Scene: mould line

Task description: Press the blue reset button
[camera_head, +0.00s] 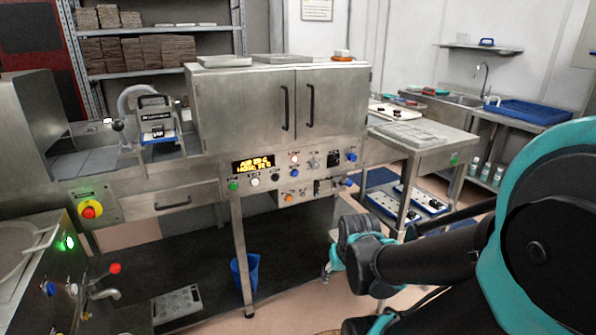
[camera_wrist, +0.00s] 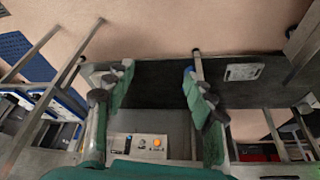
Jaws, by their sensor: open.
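The control panel (camera_head: 265,190) runs along the front of the steel cabinet and carries several buttons under an amber display. A blue button (camera_head: 295,173) sits mid-panel, above an orange one. Two more blue knobs or buttons show at the right, an upper one (camera_head: 352,157) and a lower one (camera_head: 349,180). Labels are too small to read, so I cannot tell which is reset. My gripper (camera_wrist: 157,75) is open and empty, its two fingers spread. In the head view it is right of and below the panel, apart from it. The wrist view shows an orange button (camera_wrist: 157,142) between the finger bases.
An emergency stop (camera_head: 90,209) and a machine with a red-knobbed lever stand at the left. A steel side table (camera_head: 425,135) stands right of the cabinet. A blue bucket (camera_head: 244,270) is under the cabinet. Open floor lies before the panel.

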